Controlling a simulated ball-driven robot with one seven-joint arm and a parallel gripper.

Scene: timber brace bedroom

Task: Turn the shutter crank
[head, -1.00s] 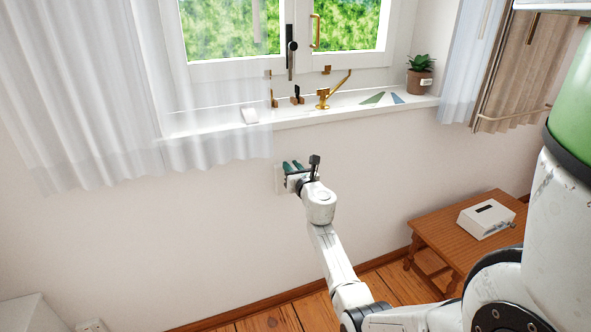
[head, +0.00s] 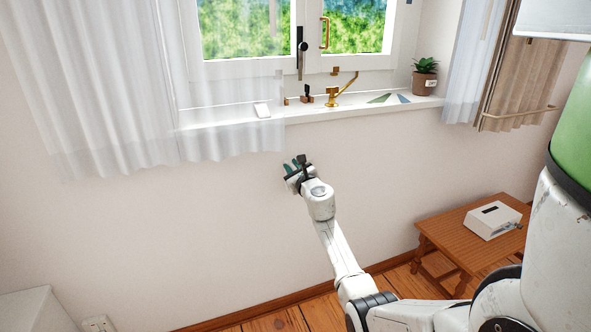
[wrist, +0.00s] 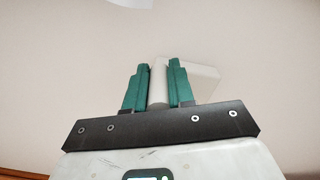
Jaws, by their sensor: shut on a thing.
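The shutter crank shows in the wrist view as a pale grey, rounded handle (wrist: 158,88) between my two teal fingers. A pale boxy part (wrist: 203,80) stands behind the right finger, near the wall. My gripper (head: 295,166) is at the wall below the window sill in the head view, its fingers tilted. The wrist view shows my gripper (wrist: 159,70) shut on the handle, one finger on each side. In the head view my gripper and wrist hide the crank.
A sheer curtain (head: 100,90) hangs left. A wooden table (head: 450,229) with a white box (head: 492,221) stands right. The wall around my gripper is bare.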

